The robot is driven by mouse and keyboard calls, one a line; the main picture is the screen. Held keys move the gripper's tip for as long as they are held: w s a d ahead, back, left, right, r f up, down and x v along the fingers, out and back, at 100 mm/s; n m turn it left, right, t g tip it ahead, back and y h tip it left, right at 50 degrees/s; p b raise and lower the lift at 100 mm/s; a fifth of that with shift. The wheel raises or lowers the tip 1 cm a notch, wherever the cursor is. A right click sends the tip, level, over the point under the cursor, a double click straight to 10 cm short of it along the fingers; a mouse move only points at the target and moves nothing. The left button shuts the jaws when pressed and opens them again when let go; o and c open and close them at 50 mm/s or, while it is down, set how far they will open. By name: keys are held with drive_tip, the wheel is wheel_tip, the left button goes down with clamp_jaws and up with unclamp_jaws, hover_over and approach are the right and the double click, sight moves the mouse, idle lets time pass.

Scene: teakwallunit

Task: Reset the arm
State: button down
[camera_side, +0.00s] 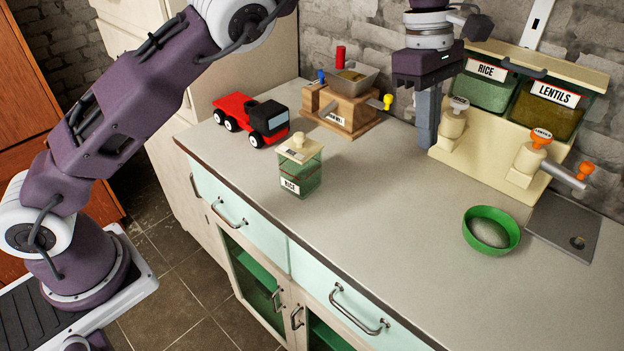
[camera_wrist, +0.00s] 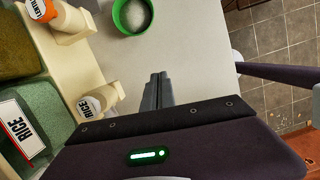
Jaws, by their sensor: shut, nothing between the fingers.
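My gripper (camera_side: 427,137) hangs above the grey countertop (camera_side: 390,185), just left of the rice and lentils dispenser (camera_side: 478,141) in the side view. Its fingers point down and are shut with nothing between them. The closed fingers also show in the wrist view (camera_wrist: 157,93), with bare counter beyond them. The dispenser's rice knob (camera_wrist: 100,102) is close to the left of the fingers in the wrist view. I cannot tell whether the fingertips touch the counter.
A green bowl (camera_side: 491,229) with pale contents stands in front of the dispenser. A lidded rice jar (camera_side: 300,166), a red toy truck (camera_side: 251,118) and a wooden mill (camera_side: 343,108) stand on the left. The counter's middle is clear. A brick wall (camera_side: 385,38) is behind.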

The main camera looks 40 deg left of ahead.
drive_tip(key=s+a+r+m+g, duration=0.1)
drive_tip(key=s+a+r+m, duration=0.2)
drive_tip(key=s, duration=0.6)
drive_tip(key=s+a+r+m+y, duration=0.1)
drive_tip(key=s+a+r+m, duration=0.15)
drive_tip(key=s+a, duration=0.45)
drive_tip(key=s+a+r+m+g, duration=0.1)
drive_tip(key=s+a+r+m, duration=0.2)
drive_tip(key=s, duration=0.7)
drive_tip(key=s+a+f+m+t+y, duration=0.1)
drive_tip(key=s+a+f+m+t, duration=0.3)
drive_tip(key=s+a+m+t, duration=0.3)
drive_tip(key=shift+a+f+m+t+y, duration=0.35)
drive_tip(key=shift+a+m+t+y, duration=0.1)
drive_tip(key=shift+m+t, duration=0.1)
drive_tip(key=shift+s, duration=0.1)
